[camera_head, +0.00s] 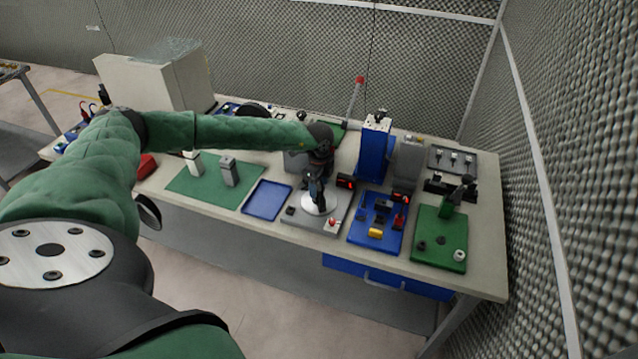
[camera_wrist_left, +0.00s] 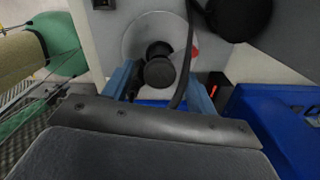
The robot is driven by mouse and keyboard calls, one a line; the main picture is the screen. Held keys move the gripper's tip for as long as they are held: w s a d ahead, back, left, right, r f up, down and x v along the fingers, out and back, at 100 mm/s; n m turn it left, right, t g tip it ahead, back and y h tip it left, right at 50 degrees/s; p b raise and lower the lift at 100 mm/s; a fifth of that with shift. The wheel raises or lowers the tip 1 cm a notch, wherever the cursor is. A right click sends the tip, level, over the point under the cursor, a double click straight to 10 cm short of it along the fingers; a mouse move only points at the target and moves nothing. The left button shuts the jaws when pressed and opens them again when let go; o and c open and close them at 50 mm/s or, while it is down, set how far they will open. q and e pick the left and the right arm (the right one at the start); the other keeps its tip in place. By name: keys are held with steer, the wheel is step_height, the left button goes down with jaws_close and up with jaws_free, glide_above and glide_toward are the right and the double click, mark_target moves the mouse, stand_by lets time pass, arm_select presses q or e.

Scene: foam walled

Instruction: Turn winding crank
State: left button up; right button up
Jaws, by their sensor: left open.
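A pale round disc (camera_head: 327,204) sits on a grey base plate (camera_head: 297,222) at the front middle of the bench. I take it to be the winding crank. In the left wrist view the disc (camera_wrist_left: 133,38) has a round black knob (camera_wrist_left: 159,73) standing up from it. My left gripper (camera_head: 316,196) hangs over the disc, pointing down. In the left wrist view its open fingers (camera_wrist_left: 162,88) lie on either side of the black knob. I cannot tell whether they touch it. My right gripper is not in view.
A red button (camera_head: 333,222) is on the base plate's front corner. A blue tray (camera_head: 267,199) lies to the left, a blue board (camera_head: 368,236) with small parts to the right, and a green board (camera_head: 428,250) beyond it. A blue upright unit (camera_head: 374,150) stands behind.

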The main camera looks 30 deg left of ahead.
arm_select(q)
steer(key=shift+c, duration=0.5)
steer(key=c, duration=0.9)
